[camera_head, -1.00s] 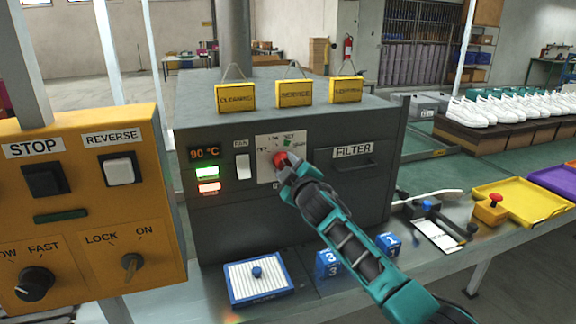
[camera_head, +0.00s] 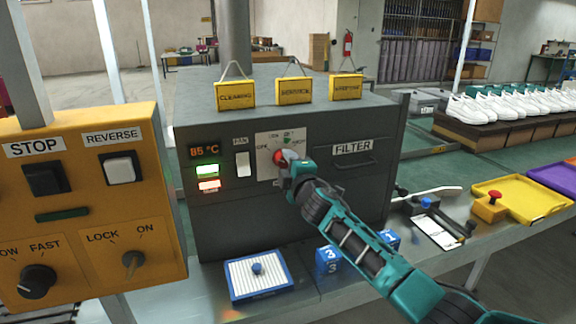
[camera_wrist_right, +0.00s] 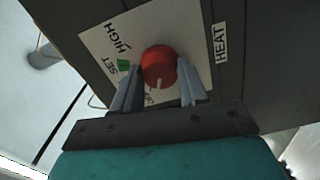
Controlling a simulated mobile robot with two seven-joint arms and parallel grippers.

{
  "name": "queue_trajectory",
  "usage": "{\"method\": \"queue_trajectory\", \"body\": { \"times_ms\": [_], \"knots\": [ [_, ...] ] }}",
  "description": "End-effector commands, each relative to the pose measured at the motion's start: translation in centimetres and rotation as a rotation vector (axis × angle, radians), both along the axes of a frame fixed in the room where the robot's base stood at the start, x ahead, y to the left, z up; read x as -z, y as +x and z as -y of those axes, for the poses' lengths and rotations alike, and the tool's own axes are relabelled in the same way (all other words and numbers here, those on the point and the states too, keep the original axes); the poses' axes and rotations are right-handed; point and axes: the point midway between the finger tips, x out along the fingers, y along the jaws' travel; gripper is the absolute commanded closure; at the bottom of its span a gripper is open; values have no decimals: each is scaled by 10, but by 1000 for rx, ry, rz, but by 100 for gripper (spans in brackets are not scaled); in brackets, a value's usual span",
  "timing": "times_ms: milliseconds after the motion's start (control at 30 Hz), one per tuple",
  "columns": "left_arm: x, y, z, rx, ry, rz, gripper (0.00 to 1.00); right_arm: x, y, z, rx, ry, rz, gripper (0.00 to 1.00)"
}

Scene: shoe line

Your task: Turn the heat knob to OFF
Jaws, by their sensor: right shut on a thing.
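The red heat knob (camera_head: 280,157) sits on a white plate (camera_head: 266,143) on the dark machine's front. It also shows in the right wrist view (camera_wrist_right: 158,62), with a white pointer line aimed at the bottom of that picture, toward a partly hidden label. SET, a green mark and HIGH are at its upper left. My right gripper (camera_head: 288,166) is at the knob; in the wrist view its fingers (camera_wrist_right: 160,82) stand on both sides of it, closed on it. The display (camera_head: 204,151) reads 85 °C. My left gripper is not in view.
A white fan switch (camera_head: 242,165) and lit green and red indicators (camera_head: 208,176) are left of the knob. The FILTER handle (camera_head: 354,162) is to the right. A yellow control panel (camera_head: 80,215) stands at left. Blue blocks (camera_head: 328,259) lie below my right arm.

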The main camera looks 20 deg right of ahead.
Motion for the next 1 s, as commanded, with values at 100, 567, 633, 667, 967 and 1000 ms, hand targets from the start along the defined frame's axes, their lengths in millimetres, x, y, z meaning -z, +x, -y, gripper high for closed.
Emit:
{"method": "queue_trajectory", "body": {
  "times_ms": [100, 567, 633, 667, 967, 1000],
  "knots": [
    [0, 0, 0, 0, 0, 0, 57, 1, 0, 0, 1, -6, -1, 88],
    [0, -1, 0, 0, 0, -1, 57, 0, 0, 0, 1, -5, 0, 34],
    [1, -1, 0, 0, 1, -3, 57, 0, 0, 0, 0, -4, 0, 32],
    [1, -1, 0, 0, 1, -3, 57, 0, 0, 0, 0, -4, 0, 32],
    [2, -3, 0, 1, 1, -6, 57, 0, -5, 1, 1, -4, 1, 32],
    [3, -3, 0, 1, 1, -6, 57, 1, -8, 1, 0, -5, 2, 32]
  ]
}}
